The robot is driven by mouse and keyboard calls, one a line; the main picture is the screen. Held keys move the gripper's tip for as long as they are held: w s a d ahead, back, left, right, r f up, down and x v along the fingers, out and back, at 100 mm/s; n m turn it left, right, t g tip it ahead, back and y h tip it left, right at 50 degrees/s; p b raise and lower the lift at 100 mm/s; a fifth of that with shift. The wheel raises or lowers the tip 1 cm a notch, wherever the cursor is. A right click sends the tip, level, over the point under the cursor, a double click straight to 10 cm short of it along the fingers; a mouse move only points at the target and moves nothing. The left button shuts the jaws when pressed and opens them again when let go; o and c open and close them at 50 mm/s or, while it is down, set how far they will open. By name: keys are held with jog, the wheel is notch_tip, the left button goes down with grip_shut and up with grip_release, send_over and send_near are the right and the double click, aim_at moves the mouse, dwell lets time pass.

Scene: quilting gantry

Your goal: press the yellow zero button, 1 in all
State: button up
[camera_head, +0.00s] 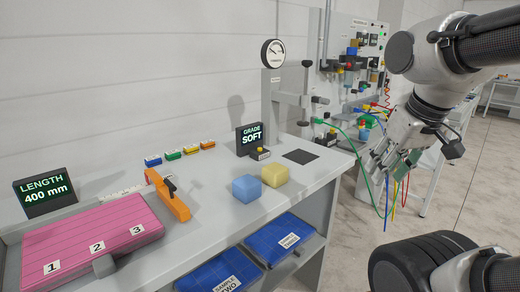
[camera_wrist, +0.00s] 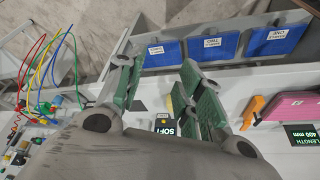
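A small dark box with a yellow button (camera_head: 260,149) stands on the grey bench just in front of the display reading GRADE SOFT (camera_head: 250,138). Its label is too small to read. A second dark box with a yellow-orange top (camera_head: 332,132) stands further right, by the gauge stand, also unreadable. My gripper (camera_head: 392,160) hangs to the right of the bench, in the air, apart from both. In the wrist view its green-padded fingers (camera_wrist: 160,78) are spread, with nothing held between them. The SOFT display shows there (camera_wrist: 164,127); I cannot make out the button in that view.
Blue and yellow blocks (camera_head: 247,188) lie on the bench near a dark square pad (camera_head: 300,156). A dial gauge stand (camera_head: 272,85) rises behind. An orange clamp (camera_head: 167,195), pink quilted pad (camera_head: 90,235) and LENGTH display (camera_head: 45,193) are left. Coloured cables (camera_head: 385,190) hang near my gripper.

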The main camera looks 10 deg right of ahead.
grip_shut()
dwell(1.1)
